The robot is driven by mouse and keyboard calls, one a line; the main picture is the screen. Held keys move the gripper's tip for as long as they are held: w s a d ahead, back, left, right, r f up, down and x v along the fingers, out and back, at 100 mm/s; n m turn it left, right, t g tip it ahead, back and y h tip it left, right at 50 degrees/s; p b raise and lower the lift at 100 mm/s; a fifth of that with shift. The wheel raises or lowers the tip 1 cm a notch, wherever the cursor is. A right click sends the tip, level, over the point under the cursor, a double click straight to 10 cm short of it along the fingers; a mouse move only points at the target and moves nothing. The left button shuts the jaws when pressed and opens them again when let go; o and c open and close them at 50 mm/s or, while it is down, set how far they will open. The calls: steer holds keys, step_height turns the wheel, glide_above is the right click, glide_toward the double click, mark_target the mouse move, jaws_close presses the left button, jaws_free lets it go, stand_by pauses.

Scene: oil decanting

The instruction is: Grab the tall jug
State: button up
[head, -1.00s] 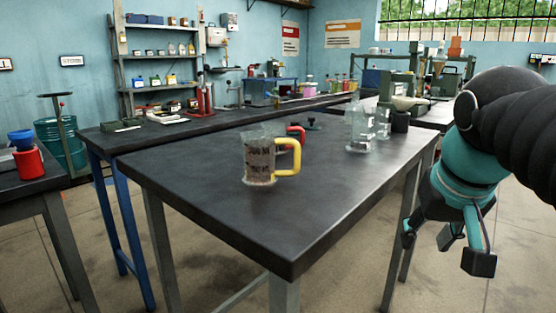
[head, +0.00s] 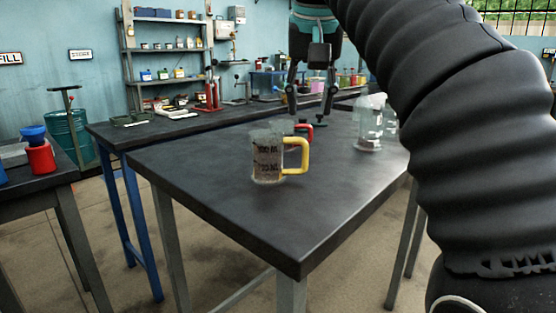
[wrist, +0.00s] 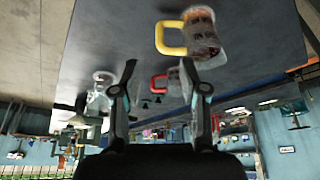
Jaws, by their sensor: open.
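A clear measuring jug with a yellow handle (head: 267,162) stands upright on the dark table (head: 300,225); it also shows in the wrist view (wrist: 204,38). Behind it is a vessel with a red handle (head: 304,131), mostly hidden in the head view; its handle shows in the wrist view (wrist: 158,83). Clear glass vessels (head: 369,130) stand farther right, partly behind my arm. I cannot tell for certain which is the tall jug. My gripper (head: 309,110) is open and empty, pointing down, above and beyond the yellow-handled jug, touching nothing.
A small dark object (head: 320,121) lies behind the red handle. A long back bench (head: 165,131) carries trays and bottles. A side table at left holds a red container (head: 40,157). The front of the main table is clear.

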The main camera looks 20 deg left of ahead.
glide_above(306, 158)
steer(key=s, duration=0.2)
steer(key=f, duration=0.7)
steer(key=shift+d+f, duration=0.1)
steer(key=shift+d, duration=0.2)
steer(key=shift+b+x, duration=0.8)
steer(key=shift+x, duration=2.05)
jaws_close()
